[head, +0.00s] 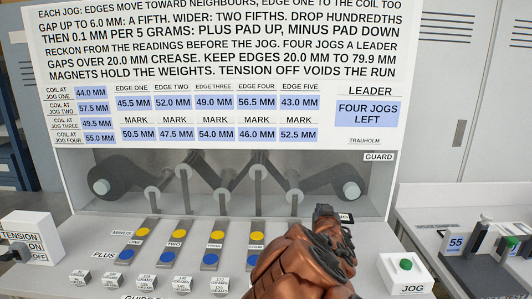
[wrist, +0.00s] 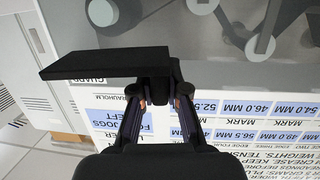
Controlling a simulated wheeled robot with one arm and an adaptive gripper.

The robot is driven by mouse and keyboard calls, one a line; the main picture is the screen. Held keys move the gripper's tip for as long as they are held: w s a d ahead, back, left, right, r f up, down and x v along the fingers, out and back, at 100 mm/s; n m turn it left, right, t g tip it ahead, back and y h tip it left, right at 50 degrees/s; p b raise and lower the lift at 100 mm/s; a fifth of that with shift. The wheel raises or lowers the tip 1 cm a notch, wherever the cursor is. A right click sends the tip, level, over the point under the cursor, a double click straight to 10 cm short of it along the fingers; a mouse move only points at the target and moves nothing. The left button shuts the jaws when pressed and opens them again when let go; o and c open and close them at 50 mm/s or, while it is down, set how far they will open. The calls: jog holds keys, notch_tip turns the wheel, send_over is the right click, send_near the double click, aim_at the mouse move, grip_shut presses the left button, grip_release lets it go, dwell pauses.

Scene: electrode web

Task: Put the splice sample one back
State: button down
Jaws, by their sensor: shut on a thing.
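My gripper (head: 324,213) is raised in front of the guard's lower right part in the head view. In the wrist view my gripper (wrist: 160,98) is shut on a flat black slab (wrist: 100,64), which sticks out to the left of the fingers. It may be splice sample one, but no label on it can be read. In the head view the slab is mostly hidden behind my gripper and arm. At the far right a bench carries a splice sample label (head: 436,225), a block marked 55 (head: 455,242) and dark upright pieces (head: 477,237).
The tall sign board (head: 230,80) and guard with rollers (head: 235,180) stand behind my gripper. Yellow and blue pads (head: 173,245), small gram weights (head: 182,283) and the JOG box (head: 405,272) with a green button are on the front bench. The tension switch (head: 28,240) is at left.

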jog(key=s+d+m+h, duration=0.1)
jog(key=s+h, duration=0.1)
jog(key=s, duration=0.4)
jog(key=shift+d+r+m+h, duration=0.2)
jog(key=shift+m+h, duration=0.1)
jog(key=shift+m, duration=0.1)
dwell(1.5)
jog(key=s+d+r+n+y+b, duration=0.15)
jog(key=d+b, duration=0.45)
jog(key=d, duration=1.6)
jog(key=s+d+f+n+y+b, duration=0.1)
jog(key=s+d+f+b, duration=0.1)
jog(key=s+d+f, duration=0.3)
jog(key=s+d+f+y+b, duration=0.2)
jog(key=s+d+f, duration=0.3)
jog(key=s, duration=0.6)
jog(key=shift+d+f+n+t+b, duration=0.2)
jog(key=shift+f+n+t+b, duration=0.15)
jog(key=shift+f, duration=0.85)
